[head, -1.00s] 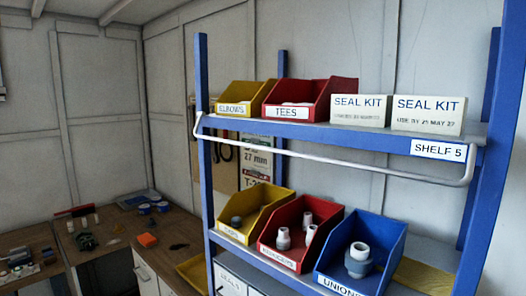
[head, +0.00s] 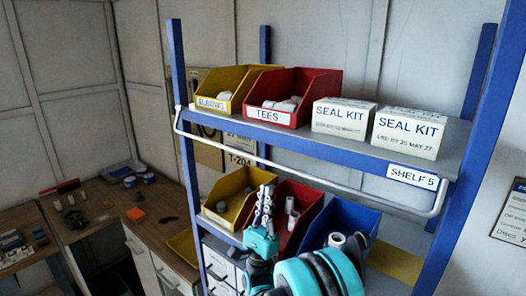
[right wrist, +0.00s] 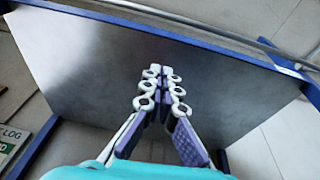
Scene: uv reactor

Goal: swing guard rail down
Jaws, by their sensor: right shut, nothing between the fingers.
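The guard rail (head: 350,188) is a thin pale bar along the front of the shelf labelled SHELF 5 (head: 411,177). It hangs a little below the shelf's front edge, with a bent end at each side. My right gripper (head: 266,188) points upward, just below the rail in the head view, in front of the lower bins. Its fingers are together with nothing between them. In the right wrist view the closed fingertips (right wrist: 162,71) show against a grey panel, with a pale bar (right wrist: 215,30) beyond its blue edge. The left gripper is not in view.
The shelf holds a yellow ELBOWS bin (head: 219,95), a red TEES bin (head: 270,115) and two seal kit boxes (head: 410,130). Lower bins, one blue (head: 365,220), stand behind my right arm. Blue posts (head: 183,100) frame the rack. A workbench (head: 120,215) stands at left.

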